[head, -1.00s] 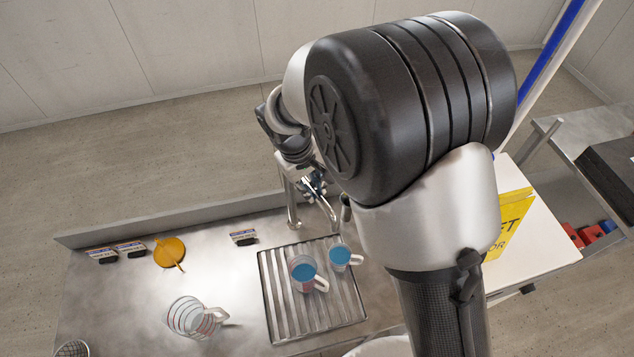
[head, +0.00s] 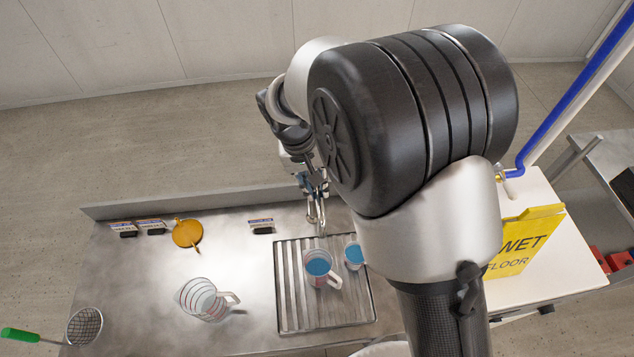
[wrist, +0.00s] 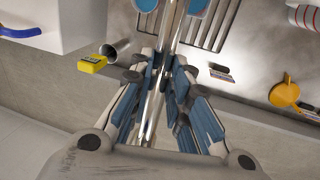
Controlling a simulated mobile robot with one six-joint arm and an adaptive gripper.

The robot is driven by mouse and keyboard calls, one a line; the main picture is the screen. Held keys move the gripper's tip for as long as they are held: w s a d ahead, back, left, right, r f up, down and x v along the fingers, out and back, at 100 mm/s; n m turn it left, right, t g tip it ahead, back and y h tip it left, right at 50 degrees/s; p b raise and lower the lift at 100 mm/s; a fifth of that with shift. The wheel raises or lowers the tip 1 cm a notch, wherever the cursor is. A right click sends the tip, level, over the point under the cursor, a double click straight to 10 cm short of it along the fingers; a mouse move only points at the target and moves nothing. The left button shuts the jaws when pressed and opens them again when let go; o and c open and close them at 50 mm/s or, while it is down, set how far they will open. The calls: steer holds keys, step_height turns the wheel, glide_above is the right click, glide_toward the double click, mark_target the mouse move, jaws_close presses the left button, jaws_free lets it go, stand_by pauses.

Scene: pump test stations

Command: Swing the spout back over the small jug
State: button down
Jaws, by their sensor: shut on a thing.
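My gripper (head: 316,184) is shut on the metal spout (head: 322,222) behind the drain tray. In the wrist view, the blue-padded fingers (wrist: 160,92) close around the shiny spout pipe (wrist: 170,32), which runs toward the jugs. The small jug (head: 354,254), holding blue liquid, stands at the right of the tray, partly hidden by my arm. A larger jug (head: 319,267) with blue liquid stands left of it. The spout's end appears nearer the larger jug's side in the head view; its exact position over either jug is unclear.
Both jugs stand on a ribbed drain tray (head: 290,308). An empty marked jug (head: 200,299), an orange round lid (head: 187,233) and a green-handled strainer (head: 84,327) are to the left. A yellow wet-floor sign (head: 524,243) stands at the right.

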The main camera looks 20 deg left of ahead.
steer(key=c, duration=1.5)
jaws_free()
steer(key=shift+a, duration=0.1)
steer(key=v, duration=1.2)
